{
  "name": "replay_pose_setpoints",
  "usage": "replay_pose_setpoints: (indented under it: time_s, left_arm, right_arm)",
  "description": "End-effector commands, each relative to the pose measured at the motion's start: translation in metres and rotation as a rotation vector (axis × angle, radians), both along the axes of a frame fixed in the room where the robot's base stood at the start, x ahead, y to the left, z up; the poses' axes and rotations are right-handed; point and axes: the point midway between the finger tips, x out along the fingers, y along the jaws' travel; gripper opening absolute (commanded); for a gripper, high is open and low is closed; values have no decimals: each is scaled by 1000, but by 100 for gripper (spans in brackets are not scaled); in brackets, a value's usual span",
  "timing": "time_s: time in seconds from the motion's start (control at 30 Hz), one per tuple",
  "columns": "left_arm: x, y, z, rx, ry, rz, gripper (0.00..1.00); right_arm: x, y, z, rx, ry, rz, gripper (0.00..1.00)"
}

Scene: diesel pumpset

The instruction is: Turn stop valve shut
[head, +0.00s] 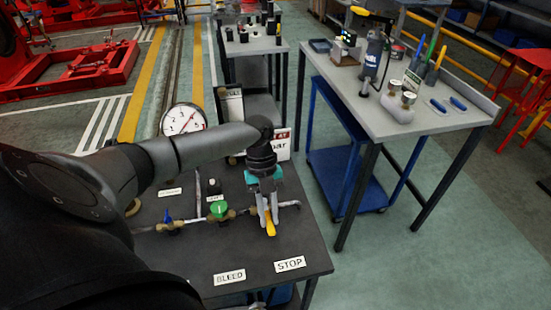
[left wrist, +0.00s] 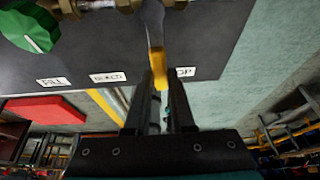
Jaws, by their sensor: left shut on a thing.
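The stop valve's yellow lever handle (head: 270,228) points towards the front edge of the dark bench, above the STOP label (head: 290,264). My left gripper (head: 267,212) comes down from above and is shut on the lever. In the left wrist view, the yellow lever (left wrist: 158,62) lies between the fingertips of my left gripper (left wrist: 162,80). The fingers hide part of the STOP label (left wrist: 185,72). The valve body is mostly hidden behind the gripper in the head view. My right gripper is not in view.
Left of the stop valve, a green knob (head: 218,209) and a small blue handle (head: 167,215) sit on the same pipe line. A pressure gauge (head: 184,121) stands behind my arm. The BLEED label (head: 229,278) is at the bench front. A grey worktable (head: 440,120) stands to the right.

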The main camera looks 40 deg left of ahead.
Motion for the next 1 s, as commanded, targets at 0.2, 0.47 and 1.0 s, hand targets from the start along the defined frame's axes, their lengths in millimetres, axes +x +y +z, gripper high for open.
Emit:
replay_pose_setpoints:
  time_s: [0.2, 0.47, 1.0]
  left_arm:
    - [-4, 3, 0, -1, 1, -30, 0]
    - [-4, 3, -1, 0, 2, -34, 0]
    - [-4, 3, 0, 2, 0, -31, 52]
  right_arm:
    - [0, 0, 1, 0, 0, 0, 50]
    - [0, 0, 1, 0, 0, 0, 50]
    - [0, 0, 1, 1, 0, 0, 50]
